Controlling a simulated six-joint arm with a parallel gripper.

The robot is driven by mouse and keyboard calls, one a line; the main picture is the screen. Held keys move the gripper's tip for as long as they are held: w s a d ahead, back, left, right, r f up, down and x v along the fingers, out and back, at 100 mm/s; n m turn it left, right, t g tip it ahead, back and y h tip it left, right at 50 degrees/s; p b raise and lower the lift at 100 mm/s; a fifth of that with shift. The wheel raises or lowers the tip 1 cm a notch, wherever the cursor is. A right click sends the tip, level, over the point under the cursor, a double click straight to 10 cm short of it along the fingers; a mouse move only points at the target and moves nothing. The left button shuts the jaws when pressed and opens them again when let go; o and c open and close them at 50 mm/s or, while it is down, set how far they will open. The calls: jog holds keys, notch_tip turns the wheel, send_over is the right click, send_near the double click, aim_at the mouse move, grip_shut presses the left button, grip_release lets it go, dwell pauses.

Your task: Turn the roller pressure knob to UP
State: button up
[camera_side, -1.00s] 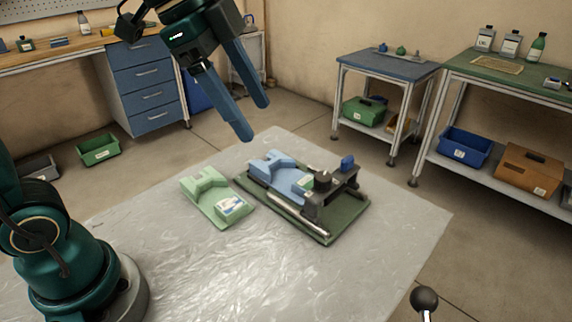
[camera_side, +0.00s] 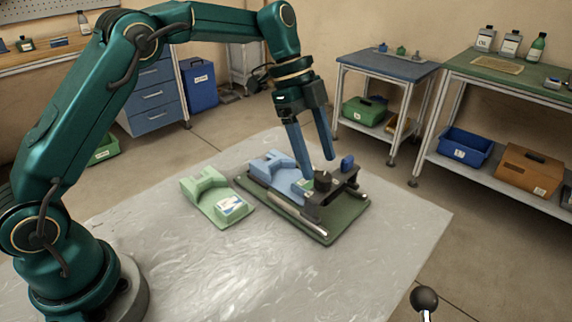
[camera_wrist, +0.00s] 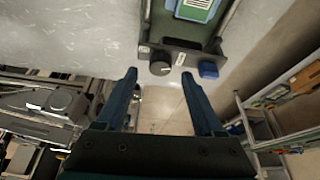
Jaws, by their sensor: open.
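A black round knob with a white pointer line (camera_wrist: 160,68) sits on a dark bracket (camera_wrist: 182,46) in the wrist view. Its lettering is too small to read. In the side view the knob (camera_side: 323,176) shows on the green-based fixture (camera_side: 322,228), partly behind a finger. My gripper (camera_side: 319,167) is open with its blue fingers pointing down over the bracket. In the wrist view my gripper (camera_wrist: 159,74) has the knob between its fingertips in the picture; contact cannot be told.
A blue knob-like part (camera_side: 347,163) stands on the same bracket, right of the black knob. A light blue block (camera_side: 275,165) lies on the fixture. A pale green block (camera_side: 203,194) lies to its left. The front of the table (camera_side: 220,270) is clear.

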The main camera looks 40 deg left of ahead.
aim_at(323, 181)
jog(key=shift+x, duration=1.45)
grip_shut()
